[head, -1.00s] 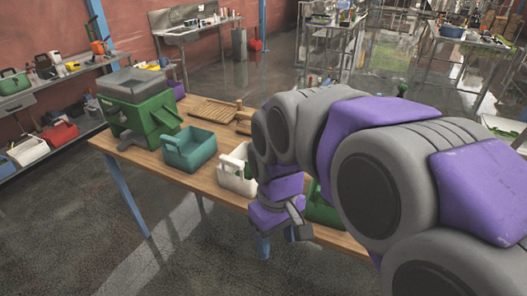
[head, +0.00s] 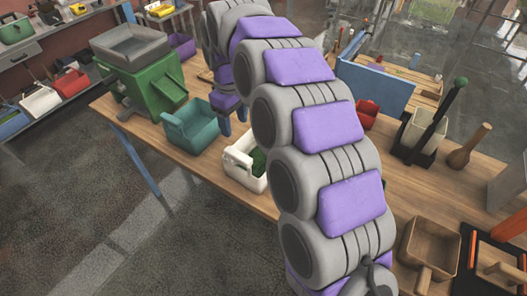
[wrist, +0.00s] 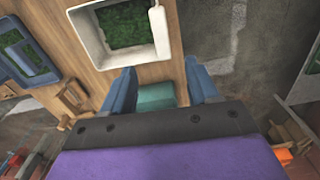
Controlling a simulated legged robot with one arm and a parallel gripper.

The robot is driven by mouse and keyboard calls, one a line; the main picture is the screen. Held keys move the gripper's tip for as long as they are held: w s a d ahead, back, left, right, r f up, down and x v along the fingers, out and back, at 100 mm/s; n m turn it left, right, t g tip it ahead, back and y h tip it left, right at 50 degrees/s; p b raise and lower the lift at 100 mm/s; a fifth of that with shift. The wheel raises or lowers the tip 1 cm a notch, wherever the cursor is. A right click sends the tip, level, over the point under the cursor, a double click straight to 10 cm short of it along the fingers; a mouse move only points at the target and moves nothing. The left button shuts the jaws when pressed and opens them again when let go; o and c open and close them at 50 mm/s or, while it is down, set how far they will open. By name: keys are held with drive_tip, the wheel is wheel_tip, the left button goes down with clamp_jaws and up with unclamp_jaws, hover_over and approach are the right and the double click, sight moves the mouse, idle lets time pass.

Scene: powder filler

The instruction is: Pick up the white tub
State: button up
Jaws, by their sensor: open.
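The white tub (head: 232,161) stands on the wooden table with green material inside. My arm hides its right side in the head view. In the wrist view the white tub's rim (wrist: 87,38) is at the top, beyond my fingertips. My gripper (wrist: 161,80) is open with blue fingers apart and nothing held. In the head view my gripper (head: 232,120) is behind the white tub, near the right side of the teal tub, and partly hidden by my arm.
The teal tub (head: 192,130) stands left of the white tub; part of it also shows between my fingers in the wrist view (wrist: 156,95). A green machine (head: 143,88) stands at the table's left end. A blue panel (head: 375,86), dark stand and wooden box (head: 430,245) are to the right.

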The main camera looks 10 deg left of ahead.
drive_tip(key=b, duration=0.1)
hover_over(239, 154)
drive_tip(key=a, duration=0.2)
drive_tip(key=f, duration=0.6)
drive_tip(key=shift+d, duration=0.25)
drive_tip(key=f, duration=0.1)
drive_tip(key=d+f+b, duration=0.1)
drive_tip(key=f, duration=0.3)
drive_tip(key=shift+d+f, duration=0.1)
drive_tip(key=shift+d, duration=0.15)
drive_tip(key=shift+a+f+b, duration=0.25)
drive_tip(key=shift+f+b, duration=0.1)
drive_tip(key=shift+f, duration=0.05)
wheel_tip(239, 154, down, 4)
drive_tip(key=shift+f+b, duration=0.2)
drive_tip(key=shift+b, duration=0.55)
drive_tip(key=shift+d+f, duration=0.1)
drive_tip(key=shift+f, duration=0.05)
drive_tip(key=shift+d, duration=0.15)
drive_tip(key=shift+a, duration=0.25)
drive_tip(key=c, duration=0.6)
drive_tip(key=shift+d, duration=0.1)
clamp_jaws()
